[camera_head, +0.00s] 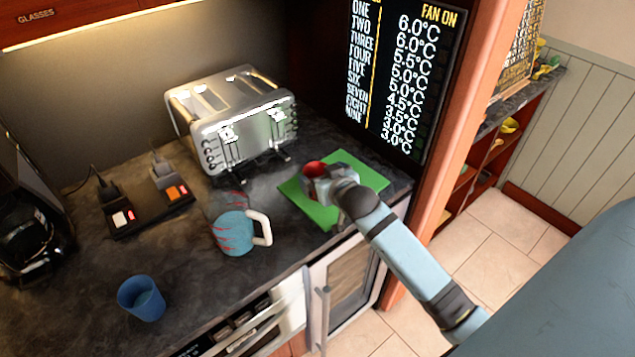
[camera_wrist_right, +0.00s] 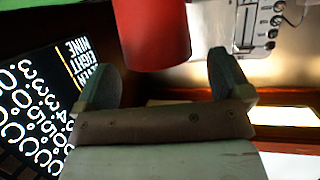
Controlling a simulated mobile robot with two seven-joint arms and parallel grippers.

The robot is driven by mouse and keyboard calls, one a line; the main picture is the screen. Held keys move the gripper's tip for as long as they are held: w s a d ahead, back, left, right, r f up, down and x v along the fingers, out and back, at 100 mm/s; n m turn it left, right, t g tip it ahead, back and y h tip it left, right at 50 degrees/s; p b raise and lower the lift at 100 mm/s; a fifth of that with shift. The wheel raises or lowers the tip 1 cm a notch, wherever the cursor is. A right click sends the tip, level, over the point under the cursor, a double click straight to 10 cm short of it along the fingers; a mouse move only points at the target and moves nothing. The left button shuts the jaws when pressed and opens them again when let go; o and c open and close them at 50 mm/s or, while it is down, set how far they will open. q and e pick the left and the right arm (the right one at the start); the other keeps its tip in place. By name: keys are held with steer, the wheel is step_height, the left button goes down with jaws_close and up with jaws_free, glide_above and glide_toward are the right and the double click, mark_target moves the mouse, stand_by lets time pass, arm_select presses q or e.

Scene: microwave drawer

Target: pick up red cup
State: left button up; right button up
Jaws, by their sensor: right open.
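The red cup (camera_head: 314,168) stands on the green board (camera_head: 366,174) at the right end of the counter, partly hidden by my right gripper (camera_head: 328,184). In the right wrist view the red cup (camera_wrist_right: 152,35) is large and cut off by the top edge. There my right gripper (camera_wrist_right: 162,66) is open, its two dark fingers apart. The cup shows at the gap between the fingertips, nearer the left finger in the picture, with a clear gap on the right side. Whether a finger touches it I cannot tell. My left gripper is not in view.
A blue patterned mug (camera_head: 232,234) with a white handle stands left of the board. A silver toaster (camera_head: 240,118) is behind. A blue cup (camera_head: 141,299) stands near the front left. A wooden post (camera_head: 468,120) and display panel (camera_head: 408,70) bound the right side.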

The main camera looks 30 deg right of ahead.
mark_target(312, 167)
steer(key=x, duration=0.3)
steer(key=shift+w+d+f, duration=0.1)
steer(key=shift+w+f, duration=0.1)
steer(key=shift+w, duration=0.15)
steer(key=c, duration=1)
